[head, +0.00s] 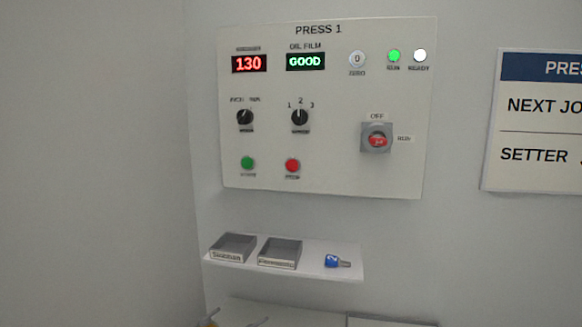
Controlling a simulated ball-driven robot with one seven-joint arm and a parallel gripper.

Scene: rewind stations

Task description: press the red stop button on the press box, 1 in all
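The press box (330,150) is a pale panel labelled PRESS 1, mounted on the wall in the upper middle of the head view. The red stop button (292,165) sits low on the panel, just right of a green button (247,162). Nothing covers the red button. The red display (249,64) reads 130 and the oil film display (305,61) reads GOOD. A green lamp (393,55) and a white lamp (420,55) are at the top right. My gripper is not in view.
Below the panel, a white shelf (310,269) juts out with two grey trays (233,247) and a blue-tagged key (336,261). A grey switch with a red centre (376,139) sits at the panel's right. A notice (540,125) hangs at right. Space before the panel looks clear.

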